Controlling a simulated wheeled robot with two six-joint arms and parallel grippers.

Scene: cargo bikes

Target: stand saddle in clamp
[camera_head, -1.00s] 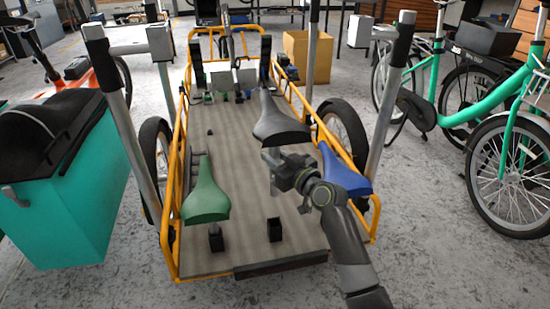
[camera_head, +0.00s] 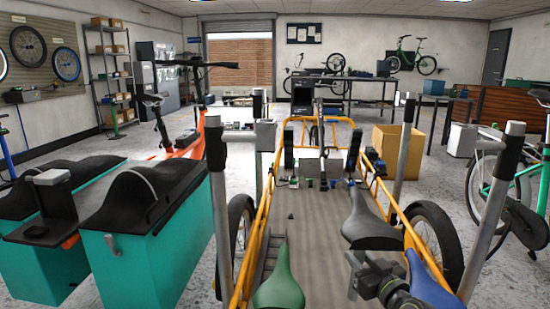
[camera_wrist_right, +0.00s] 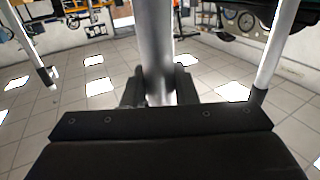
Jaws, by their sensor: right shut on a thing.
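A black saddle (camera_head: 368,230) is in the head view at the lower right, above the wooden bed (camera_head: 318,225) of the yellow-framed cargo bike. My right gripper (camera_head: 362,277) is just below it. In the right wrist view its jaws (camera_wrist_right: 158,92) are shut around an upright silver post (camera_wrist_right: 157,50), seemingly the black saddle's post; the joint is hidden. A green saddle (camera_head: 280,286) is to the left and a blue saddle (camera_head: 430,284) to the right, both near the bottom edge. My left gripper is not in view.
Upright silver posts with black tops flank the bed at left (camera_head: 219,210) and right (camera_head: 489,215). Yellow rails (camera_head: 259,235) edge the bed. Teal boxes (camera_head: 150,265) stand at the left. A cardboard box (camera_head: 388,150) is behind at the right. The bed's middle is clear.

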